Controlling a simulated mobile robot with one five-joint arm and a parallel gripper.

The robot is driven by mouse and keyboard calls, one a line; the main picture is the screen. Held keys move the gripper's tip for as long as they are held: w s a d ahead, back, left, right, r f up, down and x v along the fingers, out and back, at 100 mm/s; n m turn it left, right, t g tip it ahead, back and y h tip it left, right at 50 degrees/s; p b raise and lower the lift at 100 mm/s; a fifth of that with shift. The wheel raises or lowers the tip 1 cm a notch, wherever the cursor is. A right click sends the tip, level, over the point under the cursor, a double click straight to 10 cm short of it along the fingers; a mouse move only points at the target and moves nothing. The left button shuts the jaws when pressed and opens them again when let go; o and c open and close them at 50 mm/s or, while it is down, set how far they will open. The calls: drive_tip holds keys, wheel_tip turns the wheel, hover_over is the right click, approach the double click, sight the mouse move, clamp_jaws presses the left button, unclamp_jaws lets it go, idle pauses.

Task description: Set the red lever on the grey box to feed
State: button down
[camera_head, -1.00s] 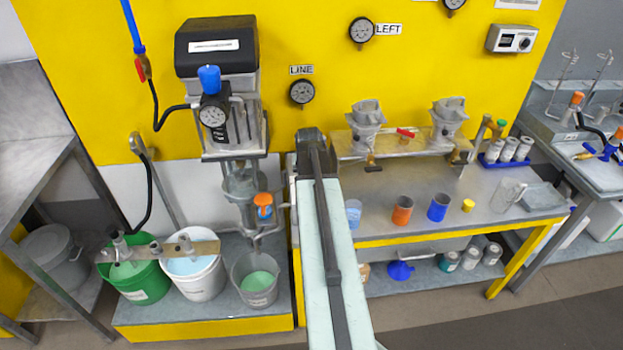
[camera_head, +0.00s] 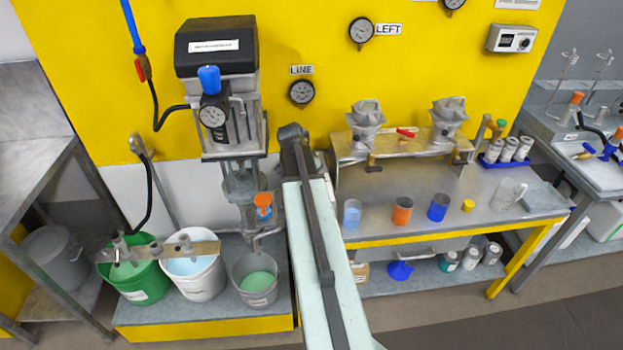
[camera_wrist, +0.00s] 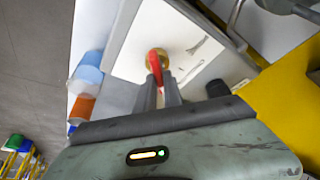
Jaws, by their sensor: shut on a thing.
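In the wrist view, the red lever (camera_wrist: 157,63) sits on a round brass hub (camera_wrist: 160,58) on the pale face of the grey box (camera_wrist: 137,55). My gripper (camera_wrist: 160,82) has its two dark fingers close together around the lever's near end, shut on it. Curved marks show on the box face to the right of the hub; I cannot read any wording. In the head view my arm's end stands in front of the box area, and the lever and fingertips are hidden behind it.
Left of my arm stand an agitator with an orange-handled valve (camera_head: 263,200) and a grey bucket (camera_head: 255,280). To the right, a bench holds a light blue cup (camera_head: 352,213), an orange cup (camera_head: 402,211) and a blue cup (camera_head: 438,207). The yellow wall (camera_head: 310,40) is behind.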

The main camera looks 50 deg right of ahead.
idle(0.4)
drive_tip(key=c, duration=1.5)
unclamp_jaws()
drive_tip(key=shift+w, duration=0.1)
drive_tip(key=shift+o, duration=0.2)
drive_tip(key=p+v, duration=0.7)
drive_tip(key=v, duration=0.1)
drive_tip(key=shift+f, duration=0.1)
